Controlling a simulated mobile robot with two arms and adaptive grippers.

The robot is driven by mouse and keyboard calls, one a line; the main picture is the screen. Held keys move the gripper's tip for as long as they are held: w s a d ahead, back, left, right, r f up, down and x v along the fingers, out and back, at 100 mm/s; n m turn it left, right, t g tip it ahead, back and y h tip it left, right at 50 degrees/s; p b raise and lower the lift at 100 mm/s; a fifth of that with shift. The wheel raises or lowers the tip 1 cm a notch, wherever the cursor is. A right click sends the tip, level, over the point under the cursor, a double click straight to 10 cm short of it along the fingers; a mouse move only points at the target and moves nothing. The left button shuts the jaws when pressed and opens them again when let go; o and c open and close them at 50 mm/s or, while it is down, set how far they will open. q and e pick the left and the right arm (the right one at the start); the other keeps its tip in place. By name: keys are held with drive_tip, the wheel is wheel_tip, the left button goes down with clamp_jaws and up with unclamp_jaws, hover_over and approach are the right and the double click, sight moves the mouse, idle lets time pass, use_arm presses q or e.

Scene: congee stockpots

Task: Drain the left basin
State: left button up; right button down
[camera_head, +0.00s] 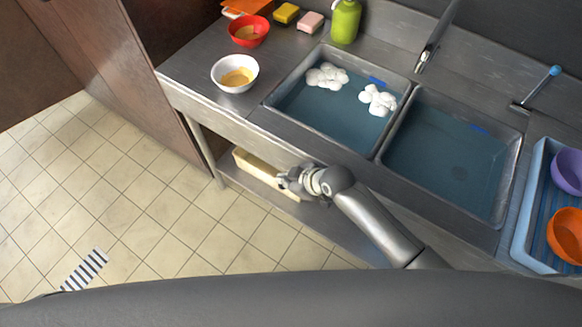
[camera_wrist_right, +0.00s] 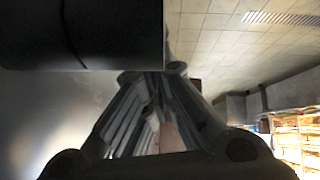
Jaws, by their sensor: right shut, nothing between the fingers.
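The left basin (camera_head: 285,97) is a steel sink holding blue-grey water, with two clumps of white foam (camera_head: 326,76) on the surface. Its bottom and any drain are hidden under the water and foam. A small blue mark (camera_head: 377,81) shows at its back wall. My right gripper (camera_head: 284,181) is shut and empty, low in front of the counter's front edge, near the lower shelf and apart from the basin. In the right wrist view its closed fingers (camera_wrist_right: 150,82) show dark, with nothing between them. My left gripper is not in view.
The right basin (camera_head: 450,150) also holds water. A faucet (camera_head: 436,38) and a blue-tipped lever (camera_head: 540,88) stand behind. Bowls (camera_head: 235,73), sponges (camera_head: 286,13) and a green bottle (camera_head: 345,20) are at left; a blue rack (camera_head: 530,225) is at right. The lower shelf holds a beige box (camera_head: 262,172).

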drive_tip(key=shift+d+f+h+p, duration=0.1)
drive_tip(key=shift+f+h+p, duration=0.2)
drive_tip(key=shift+f, duration=0.35)
drive_tip(key=shift+s+d+f+p, duration=0.15)
drive_tip(key=shift+f+p, duration=0.15)
drive_tip(key=shift+f, duration=0.25)
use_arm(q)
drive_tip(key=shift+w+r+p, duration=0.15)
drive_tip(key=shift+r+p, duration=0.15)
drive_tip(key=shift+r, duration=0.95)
use_arm(e)
drive_tip(key=shift+s+f+g+h, duration=0.1)
drive_tip(key=shift+f+g+h, duration=0.4)
drive_tip(key=shift+g, duration=0.1)
drive_tip(key=shift+d, duration=0.1)
drive_tip(key=shift+r, duration=0.1)
